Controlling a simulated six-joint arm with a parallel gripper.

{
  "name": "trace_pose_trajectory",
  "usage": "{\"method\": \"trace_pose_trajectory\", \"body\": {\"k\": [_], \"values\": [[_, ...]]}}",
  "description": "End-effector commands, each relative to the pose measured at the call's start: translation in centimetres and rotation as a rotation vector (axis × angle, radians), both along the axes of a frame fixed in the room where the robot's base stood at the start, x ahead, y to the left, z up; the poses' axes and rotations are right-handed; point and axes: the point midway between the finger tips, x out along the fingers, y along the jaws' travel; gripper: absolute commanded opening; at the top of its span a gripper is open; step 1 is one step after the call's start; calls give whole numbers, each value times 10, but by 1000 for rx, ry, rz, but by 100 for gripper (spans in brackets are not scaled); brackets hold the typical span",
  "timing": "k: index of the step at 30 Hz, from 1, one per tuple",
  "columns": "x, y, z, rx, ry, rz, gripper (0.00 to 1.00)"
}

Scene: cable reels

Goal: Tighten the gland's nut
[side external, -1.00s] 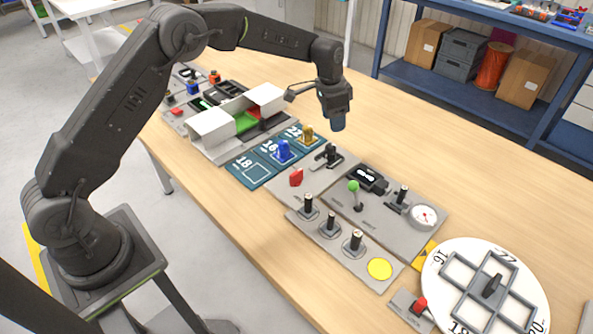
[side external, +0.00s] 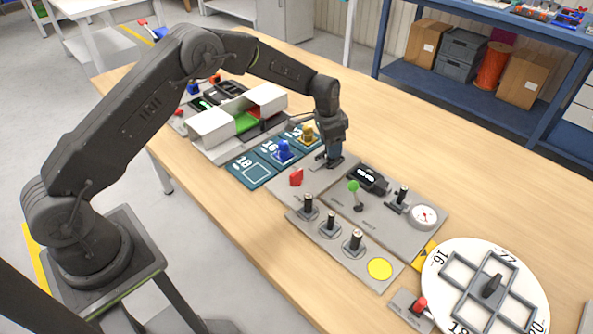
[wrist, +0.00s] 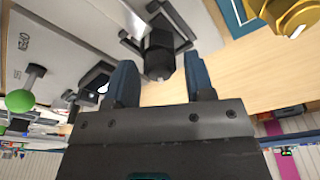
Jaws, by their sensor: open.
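A dark nut-like cylinder (wrist: 159,55), seemingly the gland's nut, sits in a dark bracket (wrist: 180,30) on a grey panel. In the wrist view its end lies between the two blue fingertips of my gripper (wrist: 161,80), with gaps on both sides. My gripper is open and holds nothing. In the side view my gripper (side external: 331,158) points down at this bracket and hides most of it and the nut. A gold hex-sided piece (side external: 308,132) stands on the numbered pad beside it, and a blue piece (side external: 283,151) on the pad numbered 16.
A red knob (side external: 296,177) and a green-knobbed lever (side external: 354,188) stand close by my gripper. A gauge (side external: 424,216), several dark posts and a yellow disc (side external: 380,268) lie nearer the camera. A white dial (side external: 450,262) is at right. The table's far side is clear.

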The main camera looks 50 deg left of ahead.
Motion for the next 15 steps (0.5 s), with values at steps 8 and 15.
{"method": "trace_pose_trajectory", "body": {"k": [8, 15], "values": [[0, 0, 0, 0, 0, 0, 33], [0, 0, 0, 0, 0, -3, 16]]}}
